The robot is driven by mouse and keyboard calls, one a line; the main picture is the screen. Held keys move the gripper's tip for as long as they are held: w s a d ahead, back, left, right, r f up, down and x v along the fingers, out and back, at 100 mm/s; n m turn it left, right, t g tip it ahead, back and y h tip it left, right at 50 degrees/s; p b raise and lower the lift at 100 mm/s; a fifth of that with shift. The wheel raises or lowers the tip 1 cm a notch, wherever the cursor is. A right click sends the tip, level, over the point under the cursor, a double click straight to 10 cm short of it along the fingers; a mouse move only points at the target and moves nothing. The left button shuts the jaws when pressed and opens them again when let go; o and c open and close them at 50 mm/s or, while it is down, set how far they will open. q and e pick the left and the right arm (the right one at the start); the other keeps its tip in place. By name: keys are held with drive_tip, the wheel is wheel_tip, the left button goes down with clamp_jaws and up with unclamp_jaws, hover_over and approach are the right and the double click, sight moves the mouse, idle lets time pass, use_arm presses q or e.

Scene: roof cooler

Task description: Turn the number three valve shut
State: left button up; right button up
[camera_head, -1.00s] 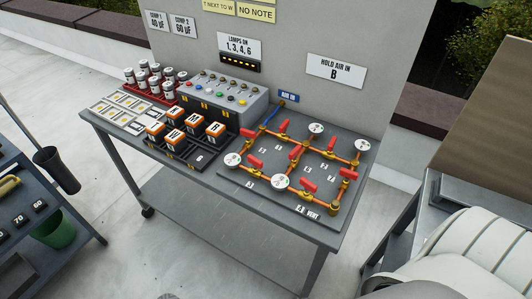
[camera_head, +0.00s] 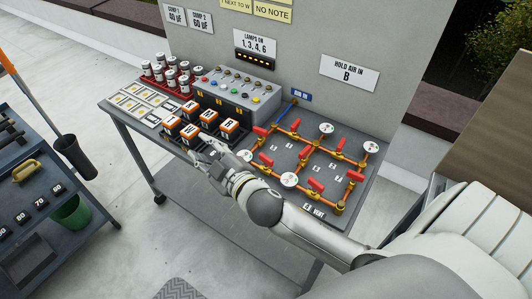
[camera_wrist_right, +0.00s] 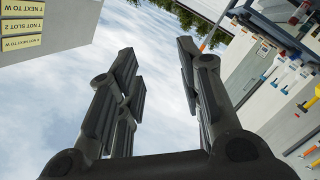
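The valve board (camera_head: 287,152) lies on the right part of the bench, with copper pipes, white round gauges and several red valve handles, such as one at its right (camera_head: 355,176) and one at its front (camera_head: 316,185). Its labels are too small to tell which valve is number three. My right gripper (camera_head: 205,152) is above the bench left of the board, near the orange-topped blocks. In the right wrist view my right gripper (camera_wrist_right: 160,90) has its fingers apart with nothing between them. My right forearm hides the board's front-left part. My left gripper is not in view.
Orange-topped lettered blocks (camera_head: 208,114) and a grey switch box (camera_head: 232,88) stand left of the board. White canisters (camera_head: 170,75) sit in a red rack (camera_head: 183,91) behind. A wall with signs (camera_head: 348,73) rises behind the bench. A cart (camera_head: 35,205) stands at left.

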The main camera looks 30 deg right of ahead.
drive_tip(key=s+a+r+n+g+y, duration=0.1)
drive_tip(key=a+r+n+g+y, duration=0.4)
drive_tip(key=a+r+n+y, duration=1.15)
drive_tip(key=n+g+h+p, duration=0.1)
drive_tip(key=n+g+h, duration=1.15)
drive_tip(key=h, duration=0.65)
hover_over(266, 157)
wheel_tip(266, 157, down, 17)
drive_tip(key=shift+t+y, duration=0.25)
drive_tip(key=shift+t, duration=0.1)
wheel_tip(266, 157, down, 9)
drive_tip(key=p, duration=0.2)
drive_tip(key=shift+p, duration=0.4)
drive_tip(key=shift+f, duration=0.7)
clamp_jaws()
